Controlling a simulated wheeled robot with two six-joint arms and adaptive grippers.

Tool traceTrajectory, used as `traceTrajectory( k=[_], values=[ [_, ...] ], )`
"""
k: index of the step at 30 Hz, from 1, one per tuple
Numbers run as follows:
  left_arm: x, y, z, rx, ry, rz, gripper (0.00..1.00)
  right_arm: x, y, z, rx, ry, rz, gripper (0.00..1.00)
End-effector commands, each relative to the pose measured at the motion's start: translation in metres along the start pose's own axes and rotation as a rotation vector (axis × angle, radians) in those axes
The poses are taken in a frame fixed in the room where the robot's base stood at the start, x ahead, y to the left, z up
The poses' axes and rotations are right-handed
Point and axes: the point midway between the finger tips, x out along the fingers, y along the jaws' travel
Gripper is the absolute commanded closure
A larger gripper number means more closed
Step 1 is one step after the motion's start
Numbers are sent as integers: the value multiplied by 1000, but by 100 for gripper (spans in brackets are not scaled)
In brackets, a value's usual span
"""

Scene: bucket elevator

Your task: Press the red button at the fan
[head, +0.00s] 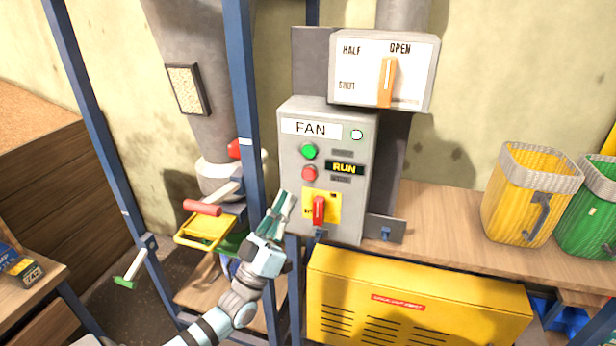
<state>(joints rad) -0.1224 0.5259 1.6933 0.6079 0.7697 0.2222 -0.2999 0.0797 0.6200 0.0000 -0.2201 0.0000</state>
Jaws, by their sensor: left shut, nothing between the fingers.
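The grey fan control box (290,170) stands in the middle of the head view, marked FAN. Its red button (309,173) sits just below a green button (309,151). A lit RUN sign (344,169) is to their right, and a small pale round lamp (357,134) is at the top right. My left gripper (284,200) is shut and empty, at the box's lower left, below and left of the red button and apart from it in the picture. Its depth from the box face is hard to tell. My right gripper is not in view.
A red rotary switch (319,210) on a yellow plate is low on the box. Above is a lever panel (352,96) marked HALF, OPEN and SHUT. A blue post (246,110) stands left of the box. A yellow cabinet (430,310) is below; woven bins (518,205) stand right.

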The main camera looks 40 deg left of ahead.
Motion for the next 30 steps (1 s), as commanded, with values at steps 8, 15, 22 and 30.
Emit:
traceTrajectory(
  k=[8,15,22,30],
  values=[
    [22,-22,25,2,2,1,100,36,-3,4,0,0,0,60],
    [44,-36,39,2,1,1,100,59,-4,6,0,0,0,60],
    [53,-40,41,2,0,-1,100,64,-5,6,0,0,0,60],
    [54,-40,40,1,-1,-1,100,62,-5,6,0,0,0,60]
  ],
)
